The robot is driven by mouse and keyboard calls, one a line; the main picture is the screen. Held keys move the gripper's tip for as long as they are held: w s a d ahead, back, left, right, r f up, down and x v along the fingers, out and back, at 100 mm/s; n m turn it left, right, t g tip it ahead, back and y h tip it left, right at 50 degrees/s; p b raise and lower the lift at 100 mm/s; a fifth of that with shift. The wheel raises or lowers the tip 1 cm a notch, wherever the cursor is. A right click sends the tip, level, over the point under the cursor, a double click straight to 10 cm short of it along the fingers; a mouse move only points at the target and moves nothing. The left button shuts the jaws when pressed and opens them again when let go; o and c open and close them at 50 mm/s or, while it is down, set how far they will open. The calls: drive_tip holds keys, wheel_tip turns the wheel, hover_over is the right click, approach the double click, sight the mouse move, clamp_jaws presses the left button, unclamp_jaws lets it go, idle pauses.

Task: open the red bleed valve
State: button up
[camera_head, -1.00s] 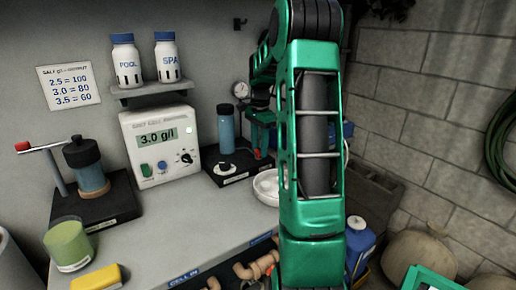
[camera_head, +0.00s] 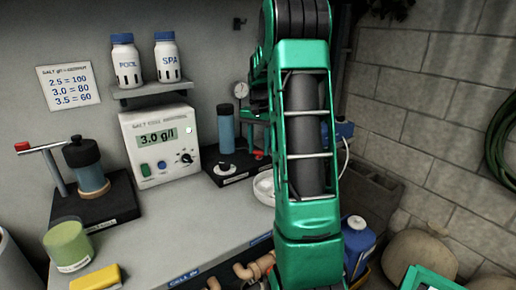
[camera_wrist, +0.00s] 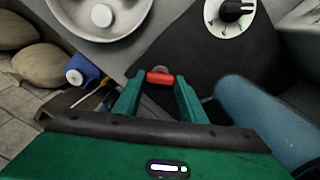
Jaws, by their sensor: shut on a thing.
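The red bleed valve (camera_wrist: 160,77) is a small red handle at the edge of a dark base plate. In the wrist view it lies between the two green fingertips of my gripper (camera_wrist: 159,84), which is shut on it. In the head view the red valve (camera_head: 258,155) is a small spot left of my arm, at the right end of the black base plate (camera_head: 236,170). That plate carries a blue cylinder (camera_head: 226,128) and a white dial with a black knob (camera_head: 224,171). My arm hides part of the area behind it.
A white dish (camera_head: 263,189) sits close by on the bench. The salt meter (camera_head: 158,148) reads 3.0 g/l. The grey bench top (camera_head: 170,225) is clear in front.

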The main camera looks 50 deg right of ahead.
drive_tip(key=n, duration=0.5)
drive_tip(key=shift+a+f+n, duration=0.1)
drive_tip(key=shift+a+n, duration=0.2)
drive_tip(key=n, duration=0.4)
drive_tip(key=shift+n, duration=0.4)
drive_tip(key=shift+s, duration=0.1)
drive_tip(key=shift+d, duration=0.1)
drive_tip(key=o, duration=1)
drive_tip(key=shift+o, duration=0.3)
drive_tip(key=shift+d, duration=0.1)
